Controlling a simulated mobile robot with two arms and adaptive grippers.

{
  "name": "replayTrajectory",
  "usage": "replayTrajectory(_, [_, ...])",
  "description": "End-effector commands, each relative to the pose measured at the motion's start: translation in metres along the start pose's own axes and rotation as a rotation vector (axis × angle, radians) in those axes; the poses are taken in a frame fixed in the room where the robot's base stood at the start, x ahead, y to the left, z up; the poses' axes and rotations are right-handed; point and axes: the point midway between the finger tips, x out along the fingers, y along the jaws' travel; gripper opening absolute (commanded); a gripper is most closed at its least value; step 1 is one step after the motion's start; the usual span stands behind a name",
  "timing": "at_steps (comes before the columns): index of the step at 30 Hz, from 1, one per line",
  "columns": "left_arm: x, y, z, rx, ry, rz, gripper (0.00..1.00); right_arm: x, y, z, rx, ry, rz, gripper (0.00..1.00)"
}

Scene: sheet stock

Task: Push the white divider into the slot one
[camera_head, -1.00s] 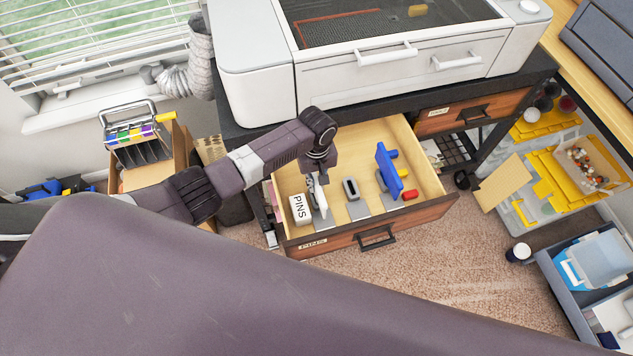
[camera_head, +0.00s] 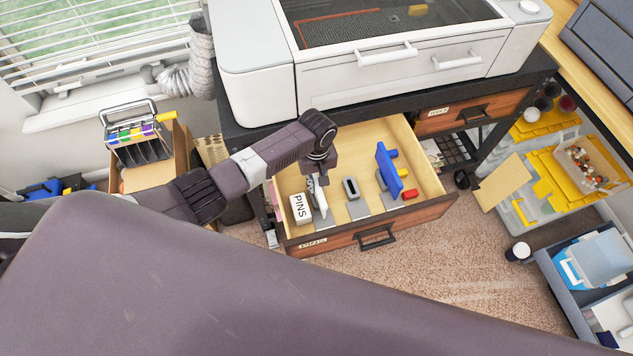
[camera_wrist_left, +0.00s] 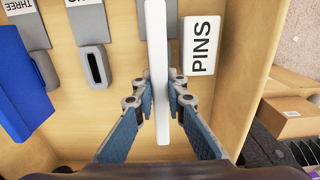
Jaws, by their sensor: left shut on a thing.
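The white divider (camera_head: 319,196) stands upright at the left side of the open drawer, over a grey base plate. In the left wrist view the divider (camera_wrist_left: 157,50) runs edge-on between the fingers. My left gripper (camera_wrist_left: 159,92) is shut on it from above. The slot beneath the divider is hidden, so I cannot tell how deep it sits. The middle grey slot holder (camera_head: 350,188) is empty. A blue divider (camera_head: 389,168) stands in the holder at the right. My right gripper is not in view.
A white PINS box (camera_head: 300,208) lies close beside the divider. The drawer's front wall (camera_head: 345,240) and the white machine (camera_head: 400,70) above the drawer bound the space.

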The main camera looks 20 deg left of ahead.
Motion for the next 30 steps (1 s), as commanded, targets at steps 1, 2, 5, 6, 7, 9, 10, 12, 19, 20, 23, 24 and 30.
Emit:
replayTrajectory(1, [-0.0001,0.0003,0.0002,0.0,0.0,0.0,0.0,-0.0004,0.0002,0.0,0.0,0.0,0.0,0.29])
replayTrajectory(2, [0.0001,0.0002,0.0001,0.0,0.0,0.0,0.0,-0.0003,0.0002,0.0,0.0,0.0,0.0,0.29])
replayTrajectory(5, [0.0002,0.0002,0.0001,0.0,0.0,0.0,0.0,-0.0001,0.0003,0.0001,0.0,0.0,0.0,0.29])
replayTrajectory(6, [0.0002,0.0002,0.0001,0.0,0.0,0.0,0.0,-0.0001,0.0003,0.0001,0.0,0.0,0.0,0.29])
replayTrajectory(7, [0.0002,0.0002,0.0001,0.0,0.0,0.0,0.0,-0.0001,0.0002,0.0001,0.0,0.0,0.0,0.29])
replayTrajectory(9, [0.0002,0.0001,0.0001,0.0,0.0,0.0,0.0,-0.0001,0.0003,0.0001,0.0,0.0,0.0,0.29])
replayTrajectory(10, [0.0002,0.0001,0.0001,0.0,0.0,0.0,0.0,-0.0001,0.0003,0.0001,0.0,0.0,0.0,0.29])
replayTrajectory(12, [0.0005,0.0001,0.0001,0.0,0.0,0.0,0.0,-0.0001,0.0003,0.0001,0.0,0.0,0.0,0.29])
replayTrajectory(19, [0.0043,0.0,0.0003,0.0,0.0,-0.001,0.0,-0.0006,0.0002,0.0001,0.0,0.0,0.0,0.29])
replayTrajectory(20, [0.0048,-0.0001,0.0002,0.0,0.0,-0.001,0.0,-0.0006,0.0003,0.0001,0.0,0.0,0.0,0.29])
replayTrajectory(23, [0.0055,-0.0002,-0.0001,0.0,0.0,-0.001,0.0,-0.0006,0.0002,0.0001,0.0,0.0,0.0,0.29])
replayTrajectory(24, [0.0056,-0.0002,-0.0001,0.0,0.0,-0.001,0.0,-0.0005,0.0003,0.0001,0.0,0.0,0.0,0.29])
replayTrajectory(30, [0.0059,-0.0004,0.0002,0.0,0.0,-0.001,0.0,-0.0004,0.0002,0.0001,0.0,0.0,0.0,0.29])
